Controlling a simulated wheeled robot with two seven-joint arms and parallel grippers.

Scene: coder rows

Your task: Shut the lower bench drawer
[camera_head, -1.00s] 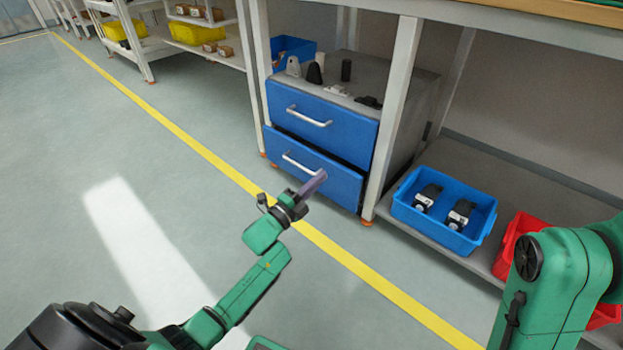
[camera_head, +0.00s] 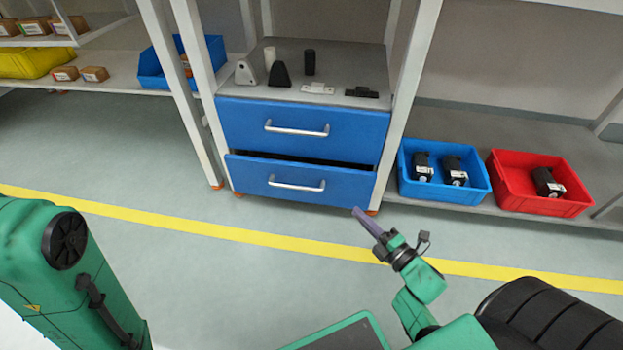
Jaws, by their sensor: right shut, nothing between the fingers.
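The lower bench drawer (camera_head: 345,190) is blue with a silver bar handle (camera_head: 297,185). It stands slightly out from the cabinet, with a dark gap along its top edge. The upper blue drawer (camera_head: 350,138) looks shut. My right gripper (camera_head: 364,219) is shut and empty, its thin purple-grey fingers pointing up and left. In the picture it is just below the lower drawer's right corner; it looks apart from the drawer front. My left gripper is out of view; only a green link of my left arm shows at the left.
White bench legs (camera_head: 405,100) flank the cabinet. A blue bin (camera_head: 473,193) and a red bin (camera_head: 540,208) with dark parts sit on the low shelf to the right. Small parts stand on the cabinet top. The floor in front, crossed by a yellow line (camera_head: 230,234), is clear.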

